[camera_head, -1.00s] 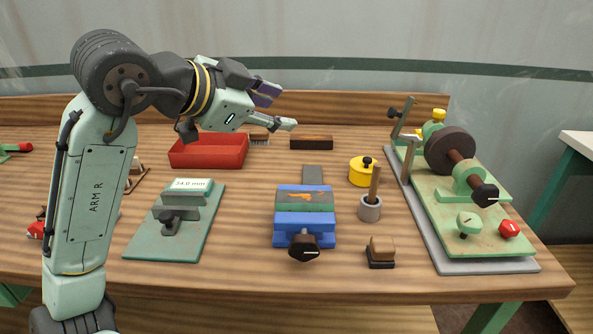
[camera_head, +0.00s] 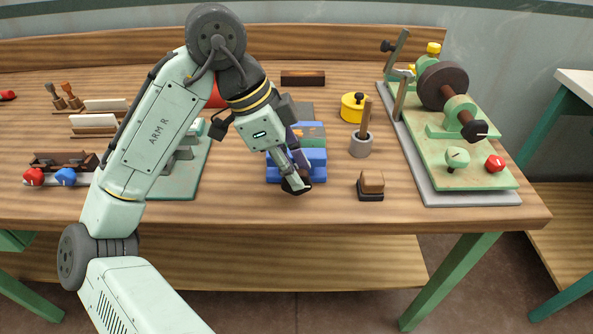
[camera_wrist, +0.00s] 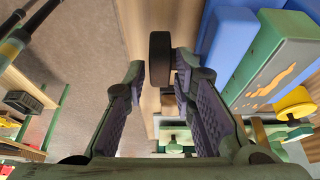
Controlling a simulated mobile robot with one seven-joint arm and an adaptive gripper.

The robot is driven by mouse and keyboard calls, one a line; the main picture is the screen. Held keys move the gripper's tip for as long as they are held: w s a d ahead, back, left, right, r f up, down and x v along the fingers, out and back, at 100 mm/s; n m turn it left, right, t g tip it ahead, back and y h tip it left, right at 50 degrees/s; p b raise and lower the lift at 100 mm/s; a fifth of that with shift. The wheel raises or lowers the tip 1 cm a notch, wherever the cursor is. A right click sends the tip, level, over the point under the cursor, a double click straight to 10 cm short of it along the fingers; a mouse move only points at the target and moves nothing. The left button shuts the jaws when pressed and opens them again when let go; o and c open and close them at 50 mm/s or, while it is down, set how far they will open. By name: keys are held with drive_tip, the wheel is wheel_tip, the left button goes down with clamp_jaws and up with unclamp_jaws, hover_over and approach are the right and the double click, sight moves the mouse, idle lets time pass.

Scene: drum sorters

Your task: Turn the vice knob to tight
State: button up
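The blue vice (camera_head: 319,172) sits near the front edge of the bench, with a green jaw top bearing an orange mark. It also shows at the right of the wrist view (camera_wrist: 220,40). Its dark round knob (camera_wrist: 160,59) faces the bench front. In the head view the knob (camera_head: 291,185) is largely hidden by my fingers. My gripper (camera_head: 298,180) is at the knob. In the wrist view my gripper (camera_wrist: 159,68) is open, with one finger on each side of the knob; a gap shows on the left side. The knob's pointer line cannot be read.
A small wooden block on a dark base (camera_head: 371,184) and a grey cup with a wooden handle (camera_head: 361,145) stand right of the vice. A yellow pot (camera_head: 353,107) is behind. The green drum machine (camera_head: 460,150) fills the right. A green gauge plate (camera_head: 180,178) lies left, partly behind my arm.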

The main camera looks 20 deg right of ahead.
drive_tip(key=shift+x, duration=0.8)
drive_tip(key=shift+c, duration=0.3)
clamp_jaws()
